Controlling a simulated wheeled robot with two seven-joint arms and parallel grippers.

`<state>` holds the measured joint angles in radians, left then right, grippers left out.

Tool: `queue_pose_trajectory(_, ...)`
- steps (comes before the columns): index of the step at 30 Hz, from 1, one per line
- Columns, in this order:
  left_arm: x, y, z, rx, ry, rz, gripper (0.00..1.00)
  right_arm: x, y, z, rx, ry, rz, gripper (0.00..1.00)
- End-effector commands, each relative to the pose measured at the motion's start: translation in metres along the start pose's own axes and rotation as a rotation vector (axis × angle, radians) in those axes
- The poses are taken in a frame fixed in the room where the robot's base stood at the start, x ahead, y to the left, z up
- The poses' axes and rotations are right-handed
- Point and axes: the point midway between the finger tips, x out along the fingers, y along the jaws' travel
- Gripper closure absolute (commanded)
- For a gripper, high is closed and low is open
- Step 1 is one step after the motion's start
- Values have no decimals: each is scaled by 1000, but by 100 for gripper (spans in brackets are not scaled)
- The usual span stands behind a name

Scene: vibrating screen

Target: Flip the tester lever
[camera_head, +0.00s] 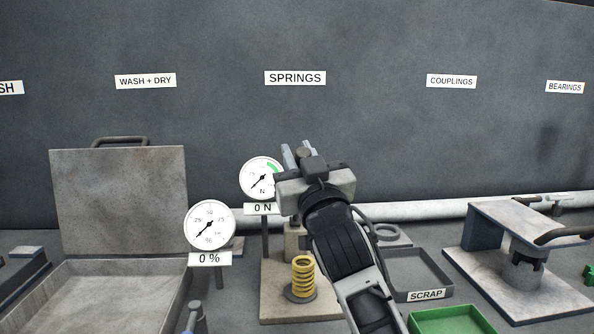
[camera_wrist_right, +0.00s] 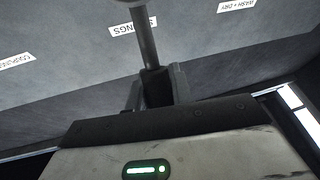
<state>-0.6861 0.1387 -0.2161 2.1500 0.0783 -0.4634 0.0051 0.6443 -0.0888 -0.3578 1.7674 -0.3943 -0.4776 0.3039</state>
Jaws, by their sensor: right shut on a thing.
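The spring tester has a pale base plate (camera_head: 278,305), a round dial (camera_head: 262,178) and a "0 N" label under it. In the right wrist view, the tester lever (camera_wrist_right: 146,45) is a dark grey rod running up between my fingers to a rounded end at the top edge. My right gripper (camera_head: 298,152) is beside the dial, in front of the tester, and shut on the lever; it also shows in the right wrist view (camera_wrist_right: 157,88). The gripper and arm hide much of the tester in the head view. My left gripper is not in view.
A yellow coil spring (camera_head: 303,276) stands on a dark disc on the base plate. A percent gauge (camera_head: 209,226) and a lidded metal basin (camera_head: 118,202) are left. The scrap tray (camera_head: 448,281), a green tray (camera_head: 446,318) and a metal stand (camera_head: 515,222) are right.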

Motion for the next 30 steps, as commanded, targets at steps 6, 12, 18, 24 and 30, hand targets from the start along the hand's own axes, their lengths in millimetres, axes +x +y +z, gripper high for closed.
queue_pose_trajectory(6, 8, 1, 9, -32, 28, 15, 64, -18, -4, 6, -12, 76, 4, 100)
queue_pose_trajectory(12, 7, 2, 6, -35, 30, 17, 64, -18, -4, 4, -16, 84, 5, 100)
queue_pose_trajectory(18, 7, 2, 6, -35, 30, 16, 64, -18, -4, 4, -16, 83, 5, 67)
queue_pose_trajectory(24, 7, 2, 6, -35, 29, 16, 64, -18, -4, 4, -16, 83, 5, 56)
queue_pose_trajectory(30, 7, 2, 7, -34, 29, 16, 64, -22, -3, 5, -16, 83, 5, 56)
